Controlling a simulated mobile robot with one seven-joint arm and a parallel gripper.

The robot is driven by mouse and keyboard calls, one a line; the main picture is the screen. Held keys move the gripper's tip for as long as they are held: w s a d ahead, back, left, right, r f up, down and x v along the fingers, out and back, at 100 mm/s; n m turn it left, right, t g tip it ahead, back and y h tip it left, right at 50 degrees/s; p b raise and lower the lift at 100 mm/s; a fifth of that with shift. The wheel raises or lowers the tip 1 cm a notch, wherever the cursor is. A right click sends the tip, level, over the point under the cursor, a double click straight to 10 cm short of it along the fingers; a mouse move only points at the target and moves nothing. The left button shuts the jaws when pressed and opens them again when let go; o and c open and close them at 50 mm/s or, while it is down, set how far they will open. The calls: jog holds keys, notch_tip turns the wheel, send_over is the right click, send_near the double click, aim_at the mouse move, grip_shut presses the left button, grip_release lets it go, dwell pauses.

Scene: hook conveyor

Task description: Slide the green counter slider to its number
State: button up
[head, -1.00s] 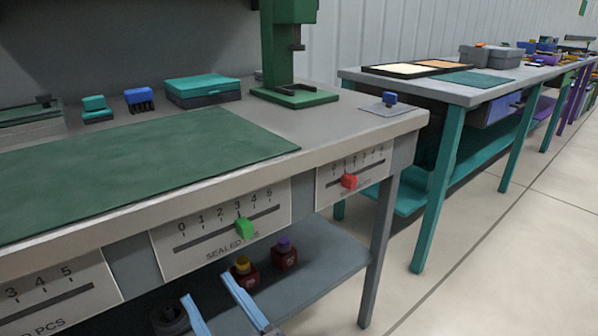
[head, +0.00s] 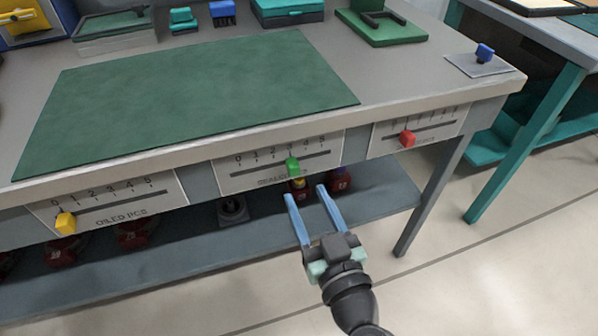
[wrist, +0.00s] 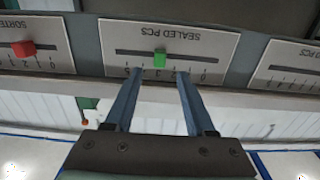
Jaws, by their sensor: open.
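The green slider (head: 292,166) sits on the slot of the middle counter plate (head: 225,184), labelled "SEALED PCS", near the 3 of its 0 to 5 scale. The wrist view shows this plate (wrist: 215,42) upside down, with the green slider (wrist: 159,60) between the lines of my two blue fingers. My gripper (head: 306,193) is open and empty, in front of and slightly below the plate. In the wrist view the fingertips (wrist: 159,71) lie to either side of the slider; whether they reach its depth I cannot tell.
A yellow slider (head: 66,223) is on the left plate and a red slider (head: 407,139) on the right plate. The bench edge (head: 200,146) overhangs above. A lower shelf (head: 270,228) holds several dark red bottles. The floor in front is clear.

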aim_at(294, 173)
jog(key=x, duration=0.6)
jog(key=shift+c, duration=0.3)
grip_shut()
dwell(1.1)
